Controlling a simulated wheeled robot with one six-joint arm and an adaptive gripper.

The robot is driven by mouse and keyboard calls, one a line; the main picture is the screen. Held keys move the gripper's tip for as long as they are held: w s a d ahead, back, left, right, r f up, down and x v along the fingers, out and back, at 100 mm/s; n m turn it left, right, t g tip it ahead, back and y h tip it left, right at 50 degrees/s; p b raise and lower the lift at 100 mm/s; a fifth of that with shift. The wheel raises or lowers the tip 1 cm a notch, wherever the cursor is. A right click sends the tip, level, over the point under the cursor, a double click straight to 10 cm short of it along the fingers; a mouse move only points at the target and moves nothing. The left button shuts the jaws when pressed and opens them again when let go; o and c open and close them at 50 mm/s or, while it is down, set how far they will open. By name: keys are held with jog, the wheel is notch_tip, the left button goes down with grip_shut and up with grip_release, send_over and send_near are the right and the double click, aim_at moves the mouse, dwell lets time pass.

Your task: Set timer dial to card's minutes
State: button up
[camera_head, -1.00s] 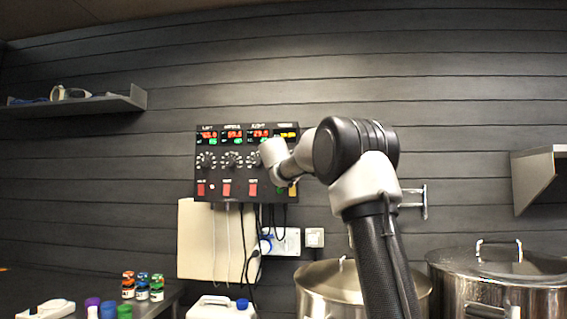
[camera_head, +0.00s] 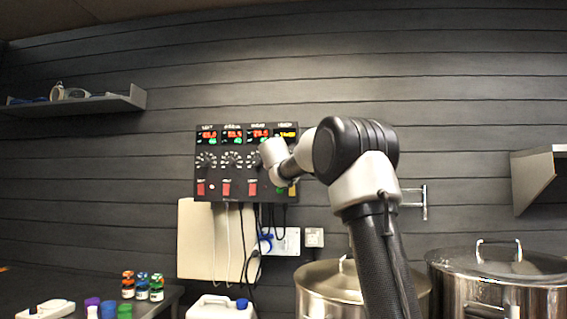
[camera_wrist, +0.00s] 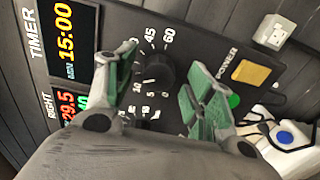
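The black timer dial (camera_wrist: 157,72) shows in the wrist view, with a printed minute scale around it. I cannot read its pointer clearly. The timer display (camera_wrist: 75,35) above it reads 15:00 MIN in orange. My gripper (camera_wrist: 163,90) is open, with one green-padded finger on each side of the dial. I cannot tell whether either pad touches it. In the head view the control panel (camera_head: 217,178) hangs on the wall, and my arm hides the timer dial and the gripper's fingertips. I see no card with readable minutes.
A yellow power button (camera_wrist: 251,73) and a green light (camera_wrist: 233,101) sit close to the right finger. Cables hang below the panel beside a beige board (camera_head: 196,240). Steel pots (camera_head: 325,280) stand below at the right; a white jug (camera_head: 210,308) stands lower left.

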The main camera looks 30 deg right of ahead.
jog(key=v, duration=1.2)
jog(key=s+d+f+m+g+y, duration=0.1)
jog(key=s+d+f+m+g, duration=0.25)
jog(key=s+f, duration=0.55)
jog(key=s+d+f+m+g+y, duration=0.1)
jog(key=s+d+f+m+g, duration=0.35)
jog(key=f, duration=0.75)
jog(key=s+a+f+m+g+y, duration=0.1)
jog(key=s+a+f+y, duration=0.1)
jog(key=s+a+f, duration=0.3)
jog(key=s+a+f+m+g+y, duration=0.1)
jog(key=s+a+f+y, duration=0.2)
jog(key=s, duration=1.1)
jog(key=s+a+f+m+y, duration=0.1)
jog(key=s+a+f+y, duration=0.2)
jog(key=s+a+f, duration=0.4)
jog(key=shift+s+f+g, duration=0.4)
jog(key=shift+s+f, duration=0.5)
jog(key=shift+s, duration=0.55)
